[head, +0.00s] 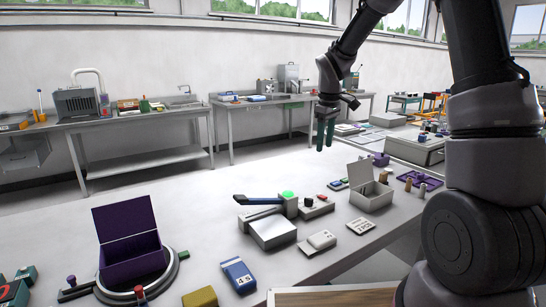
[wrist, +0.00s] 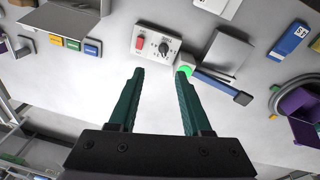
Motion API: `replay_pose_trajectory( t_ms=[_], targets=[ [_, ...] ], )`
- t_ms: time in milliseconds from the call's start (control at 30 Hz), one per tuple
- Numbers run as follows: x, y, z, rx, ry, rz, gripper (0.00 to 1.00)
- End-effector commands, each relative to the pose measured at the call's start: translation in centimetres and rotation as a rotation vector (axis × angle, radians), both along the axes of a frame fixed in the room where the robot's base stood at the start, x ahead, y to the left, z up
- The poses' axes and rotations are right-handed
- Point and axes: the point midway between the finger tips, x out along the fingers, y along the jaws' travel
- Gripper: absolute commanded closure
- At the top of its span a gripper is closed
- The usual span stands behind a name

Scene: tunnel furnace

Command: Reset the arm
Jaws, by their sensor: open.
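My gripper (head: 325,128) hangs in the air over the far edge of the worktable, fingers pointing down, at the end of my raised arm. In the wrist view its two green fingers (wrist: 160,75) are apart with nothing between them. Beyond the fingertips lies a control box (wrist: 157,44) with a red switch and a black knob, and a green lit button (wrist: 185,70) beside a blue-black lever (wrist: 222,86). The gripper touches nothing that I can see.
The worktable (head: 205,215) holds a purple open box (head: 130,250) on a round base, a grey open box (head: 371,190), a blue block (head: 238,275) and a white plate device (head: 272,232). Benches with equipment line the back wall. The table's left middle is clear.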

Motion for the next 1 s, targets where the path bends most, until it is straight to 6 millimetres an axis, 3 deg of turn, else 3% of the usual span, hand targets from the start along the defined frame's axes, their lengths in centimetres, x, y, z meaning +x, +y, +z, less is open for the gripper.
replay_pose_trajectory(
  t_ms=[33,100,400,700,833,1000],
  targets=[
    [-1.4,-0.7,2.5,0.011,-0.034,-0.062,0.51],
    [-3.4,-1.5,5.2,0.034,-0.069,-0.154,0.51],
    [-13.1,-4.4,13.7,0.186,-0.211,-0.539,0.51],
    [-23.0,-5.9,17.2,0.418,-0.312,-0.88,0.51],
    [-25.7,-6.1,17.4,0.499,-0.33,-0.972,0.51],
    [-27.2,-6.1,17.4,0.55,-0.337,-1.024,0.51]
  ],
)
